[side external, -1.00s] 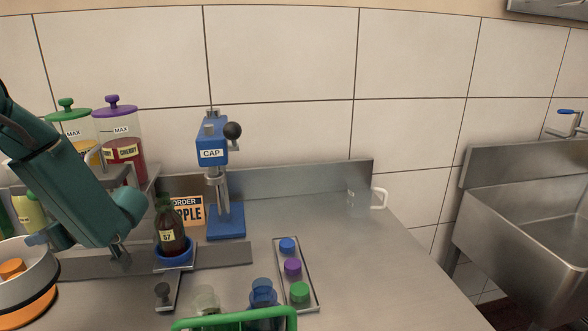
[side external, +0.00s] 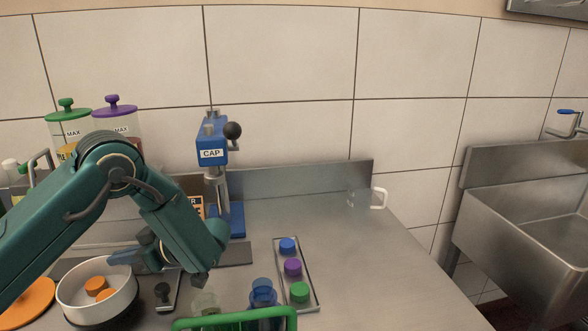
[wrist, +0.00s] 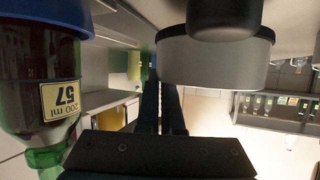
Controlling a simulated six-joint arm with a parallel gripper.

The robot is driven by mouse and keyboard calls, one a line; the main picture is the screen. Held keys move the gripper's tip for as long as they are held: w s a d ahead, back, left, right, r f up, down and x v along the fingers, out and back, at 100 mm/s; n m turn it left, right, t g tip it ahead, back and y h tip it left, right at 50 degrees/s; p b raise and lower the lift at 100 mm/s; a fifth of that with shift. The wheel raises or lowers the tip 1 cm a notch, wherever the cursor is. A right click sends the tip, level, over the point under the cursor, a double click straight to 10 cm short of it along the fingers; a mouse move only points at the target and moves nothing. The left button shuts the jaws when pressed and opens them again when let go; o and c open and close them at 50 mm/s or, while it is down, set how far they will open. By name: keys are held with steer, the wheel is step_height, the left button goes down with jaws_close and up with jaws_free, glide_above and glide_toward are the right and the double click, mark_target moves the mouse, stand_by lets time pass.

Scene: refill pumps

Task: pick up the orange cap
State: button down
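Orange caps (side external: 95,283) lie inside a white bowl (side external: 72,305) at the lower left of the side view. My gripper (side external: 122,257) is at the bowl's back right rim, its fingers close together and apparently shut on the rim. In the wrist view the bowl (wrist: 215,65) appears upside down with a dark base, beside my gripper's dark fingers (wrist: 162,105). The caps are hidden there. No cap is between the fingers.
A dark bottle labelled 57 (wrist: 35,90) is close by in the wrist view. An orange disc (side external: 28,298) lies left of the bowl. A tray (side external: 311,290) holds blue, purple and green caps. The blue capping press (side external: 211,152) stands behind.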

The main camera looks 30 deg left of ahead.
steer(key=shift+f, duration=1.2)
steer(key=shift+f, duration=0.1)
steer(key=c, duration=1.1)
jaws_free()
steer(key=v, duration=0.2)
steer(key=r+v, duration=0.1)
steer(key=v, duration=0.2)
step_height(320, 180, up, 5)
steer(key=shift+r, duration=0.2)
steer(key=o, duration=0.4)
steer(key=shift+r, duration=0.45)
